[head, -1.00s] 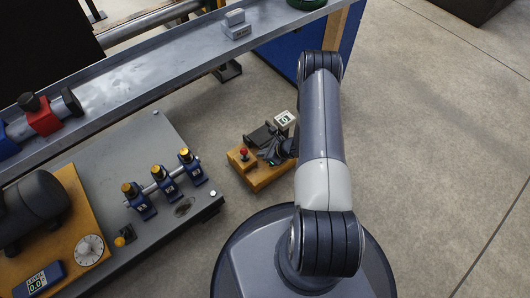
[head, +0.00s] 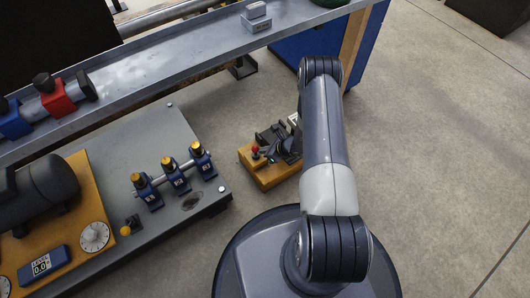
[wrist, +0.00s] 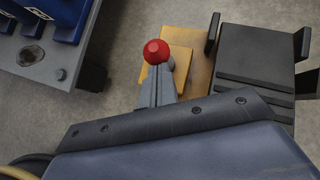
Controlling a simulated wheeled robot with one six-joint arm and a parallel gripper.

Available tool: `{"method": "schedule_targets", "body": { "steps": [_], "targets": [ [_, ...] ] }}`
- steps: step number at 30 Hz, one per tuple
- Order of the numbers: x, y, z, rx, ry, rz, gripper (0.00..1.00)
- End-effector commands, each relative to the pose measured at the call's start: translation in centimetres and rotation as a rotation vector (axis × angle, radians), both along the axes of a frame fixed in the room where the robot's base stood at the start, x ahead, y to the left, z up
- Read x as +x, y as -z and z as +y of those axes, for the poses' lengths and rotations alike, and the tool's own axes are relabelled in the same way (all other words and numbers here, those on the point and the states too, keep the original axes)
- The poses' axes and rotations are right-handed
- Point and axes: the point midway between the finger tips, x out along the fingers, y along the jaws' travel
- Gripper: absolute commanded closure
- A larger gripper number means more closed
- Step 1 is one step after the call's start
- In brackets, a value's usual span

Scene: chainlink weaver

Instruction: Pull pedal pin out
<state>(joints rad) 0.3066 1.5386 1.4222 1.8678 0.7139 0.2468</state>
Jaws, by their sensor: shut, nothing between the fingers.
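The pedal pin shows as a red round knob (head: 255,149) at the left end of a wooden pedal base (head: 262,174) on the floor. In the wrist view the red knob (wrist: 156,52) stands just beyond my fingertips. My gripper (wrist: 158,72) is shut and empty, its grey fingers pointing at the knob. Whether the fingertips touch it I cannot tell. The black pedal plate (wrist: 256,55) lies to the right on the wooden base. The pin's shaft is hidden below the knob. In the head view my gripper (head: 272,158) is small and dark beside the pin.
A low grey platform (head: 150,125) with blue clamps (head: 175,178) stands left of the pedal. A long metal bench (head: 180,58) runs behind, with a blue cabinet (head: 300,52) at its right end. Open concrete floor (head: 440,130) lies to the right.

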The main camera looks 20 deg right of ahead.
Motion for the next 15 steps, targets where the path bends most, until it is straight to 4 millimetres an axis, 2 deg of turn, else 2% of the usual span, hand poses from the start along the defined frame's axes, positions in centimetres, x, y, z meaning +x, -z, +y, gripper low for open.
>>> {"method": "schedule_targets", "body": {
  "steps": [1, 3, 15],
  "targets": [
    [0.08, -1.36, -0.03, 0.0, 0.0, -0.002, 1.0],
    [0.07, -2.32, -0.03, 0.0, 0.0, -0.002, 1.0],
    [0.02, -1.87, -0.01, 0.0, 0.0, 0.0, 1.0]
  ]
}}
